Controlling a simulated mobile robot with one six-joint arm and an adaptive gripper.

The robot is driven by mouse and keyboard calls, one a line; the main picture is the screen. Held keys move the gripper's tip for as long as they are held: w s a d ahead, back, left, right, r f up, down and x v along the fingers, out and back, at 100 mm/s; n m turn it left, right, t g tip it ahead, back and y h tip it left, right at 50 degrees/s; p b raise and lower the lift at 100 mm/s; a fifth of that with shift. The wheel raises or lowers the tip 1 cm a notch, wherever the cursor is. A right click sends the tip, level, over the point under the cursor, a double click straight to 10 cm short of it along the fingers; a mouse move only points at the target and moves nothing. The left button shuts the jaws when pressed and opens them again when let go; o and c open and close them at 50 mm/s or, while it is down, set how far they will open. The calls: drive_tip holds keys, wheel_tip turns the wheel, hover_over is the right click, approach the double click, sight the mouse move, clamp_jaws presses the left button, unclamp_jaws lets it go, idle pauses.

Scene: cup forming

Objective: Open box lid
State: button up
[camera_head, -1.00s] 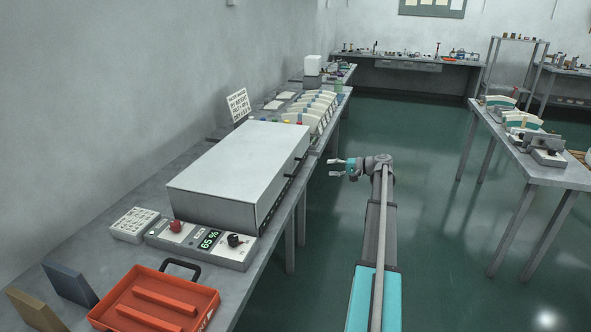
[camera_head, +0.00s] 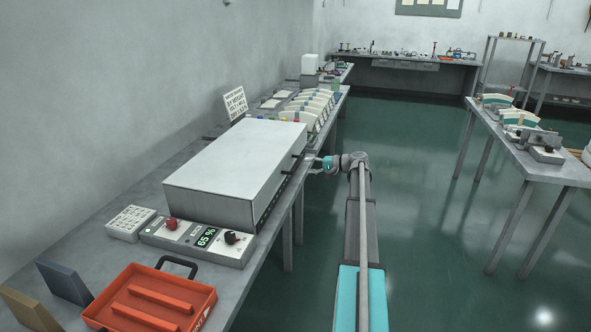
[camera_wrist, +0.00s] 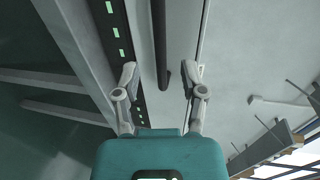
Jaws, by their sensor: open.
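The box (camera_head: 236,170) is a large white-grey case on the bench, with a flat closed lid (camera_head: 240,155). A dark bar handle (camera_head: 296,157) sticks out at its right side, near the far end. My gripper (camera_head: 312,165) is at the bench edge, pointing left at the handle. In the wrist view, my gripper (camera_wrist: 160,77) is open, one finger on each side of the dark handle bar (camera_wrist: 160,45). The bar's end lies between the fingertips with a gap on both sides. The box's front strip with green marks (camera_wrist: 117,40) shows beside it.
A control panel (camera_head: 199,239) with a red button, a dark knob and a 65 % display stands before the box. An orange tray (camera_head: 150,299) lies nearer. Fan-shaped racks (camera_head: 312,108) stand behind the box.

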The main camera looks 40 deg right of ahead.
sight(296, 165)
drive_tip(key=shift+b+x, duration=0.5)
drive_tip(key=shift+x, duration=2.5)
clamp_jaws()
